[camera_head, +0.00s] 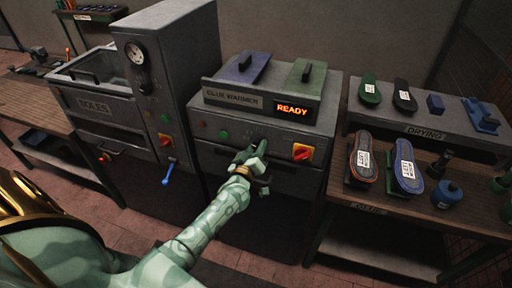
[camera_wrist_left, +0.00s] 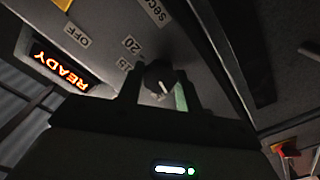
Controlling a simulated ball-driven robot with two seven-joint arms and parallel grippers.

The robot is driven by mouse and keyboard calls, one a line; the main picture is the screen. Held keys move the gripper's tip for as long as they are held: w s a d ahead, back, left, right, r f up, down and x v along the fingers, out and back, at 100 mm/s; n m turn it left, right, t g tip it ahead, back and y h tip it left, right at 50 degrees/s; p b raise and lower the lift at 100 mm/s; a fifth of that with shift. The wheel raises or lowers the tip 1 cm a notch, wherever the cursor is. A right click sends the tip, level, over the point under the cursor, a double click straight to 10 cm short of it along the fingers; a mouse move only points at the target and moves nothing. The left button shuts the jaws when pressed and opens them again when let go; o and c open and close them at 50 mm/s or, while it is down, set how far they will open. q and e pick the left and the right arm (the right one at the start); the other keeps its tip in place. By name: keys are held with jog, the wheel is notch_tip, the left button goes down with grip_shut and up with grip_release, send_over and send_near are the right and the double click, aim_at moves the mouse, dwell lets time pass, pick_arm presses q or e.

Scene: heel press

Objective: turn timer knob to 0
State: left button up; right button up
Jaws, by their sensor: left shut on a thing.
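The timer knob (camera_wrist_left: 158,75) is a small dark round knob with a white pointer line, on the front panel of the glue warmer (camera_head: 268,95). In the wrist view, its dial is printed with 15, 20, "seconds" and OFF labels. The pointer line faces the lower side of that picture, away from the visible numbers; the value there is hidden. My left gripper (camera_head: 250,155) is at the panel, with its fingers (camera_wrist_left: 160,88) shut on either side of the knob. In the head view the gripper hides the knob. My right gripper is not in view.
A lit READY display (camera_head: 292,109) sits above the panel. The soles machine (camera_head: 102,108) stands left. A drying shelf (camera_head: 428,130) and bench with shoe soles stand right.

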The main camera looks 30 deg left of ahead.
pick_arm(q)
jog(key=shift+n, duration=0.6)
jog(key=o, duration=1)
jog(key=p+v, duration=0.1)
jog(key=v, duration=1.5)
jog(key=shift+s+d, duration=0.15)
jog(key=shift+d, duration=0.05)
